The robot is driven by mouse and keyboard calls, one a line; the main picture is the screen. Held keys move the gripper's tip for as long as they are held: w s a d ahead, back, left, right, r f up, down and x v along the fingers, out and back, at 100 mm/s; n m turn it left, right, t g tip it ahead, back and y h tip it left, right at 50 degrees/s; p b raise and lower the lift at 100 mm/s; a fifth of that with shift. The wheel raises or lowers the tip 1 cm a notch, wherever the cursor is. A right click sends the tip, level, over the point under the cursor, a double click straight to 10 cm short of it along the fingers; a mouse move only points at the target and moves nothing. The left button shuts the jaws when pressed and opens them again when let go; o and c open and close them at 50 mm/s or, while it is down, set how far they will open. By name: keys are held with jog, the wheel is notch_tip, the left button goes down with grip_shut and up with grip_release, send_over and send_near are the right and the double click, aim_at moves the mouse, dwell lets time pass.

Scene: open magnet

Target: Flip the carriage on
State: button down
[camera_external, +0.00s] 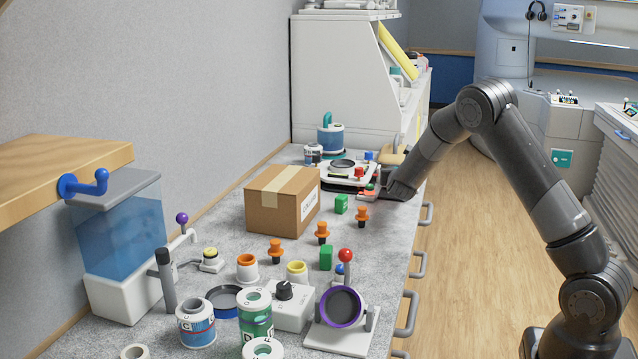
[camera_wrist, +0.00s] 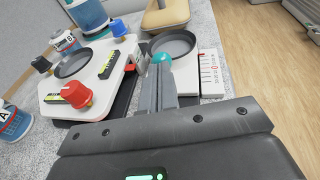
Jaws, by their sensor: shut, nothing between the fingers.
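My gripper (camera_wrist: 161,70) is shut and empty, its fingertips close to a teal round knob (camera_wrist: 162,58); I cannot tell if they touch it. The knob is at the edge of a white unit with a dark round pan (camera_wrist: 173,43) and a printed scale (camera_wrist: 210,70). To its left is a white plate device (camera_wrist: 108,85) with a dark round dish, a red knob (camera_wrist: 77,92), a blue knob and black-yellow strips. No label shows which part is the carriage. In the external view my gripper (camera_external: 370,189) is low at the counter's right edge, beside the white device (camera_external: 335,176).
A cardboard box (camera_external: 275,205) stands nearer on the counter, with green blocks and orange pegs around it. A blue-labelled can (camera_external: 330,138) and a tan-topped object (camera_wrist: 165,15) are behind the devices. Open floor (camera_external: 470,230) lies right of the counter.

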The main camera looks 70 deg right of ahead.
jog(key=shift+s+d+r, duration=0.2)
jog(key=shift+s+d, duration=0.05)
jog(key=shift+d, duration=0.1)
jog(key=v, duration=1.4)
jog(key=shift+w+a, duration=0.2)
jog(key=shift+a, duration=0.15)
jog(key=shift+f, duration=0.15)
jog(key=s+a+r+m+g+y, duration=0.1)
jog(key=s+a+r+m+y, duration=0.1)
jog(key=s+a+r+m, duration=0.35)
jog(key=s+a+r+m+g+y, duration=0.1)
jog(key=s+a+r+m+y, duration=0.15)
jog(key=a+m, duration=0.45)
jog(key=s+a+r+m+t+y, duration=0.1)
jog(key=s+a+m+y, duration=0.1)
jog(key=a, duration=0.8)
jog(key=s+a+r+m+t+y, duration=0.1)
jog(key=s+a+y, duration=0.4)
jog(key=a, duration=0.6)
jog(key=s+a+r+m+t+y, duration=0.1)
jog(key=s+a+m+y, duration=0.3)
jog(key=a, duration=0.6)
jog(key=shift+s+a+r+m+t, duration=0.25)
jog(key=shift+s+a+m+t, duration=0.15)
jog(key=shift+s+t, duration=0.3)
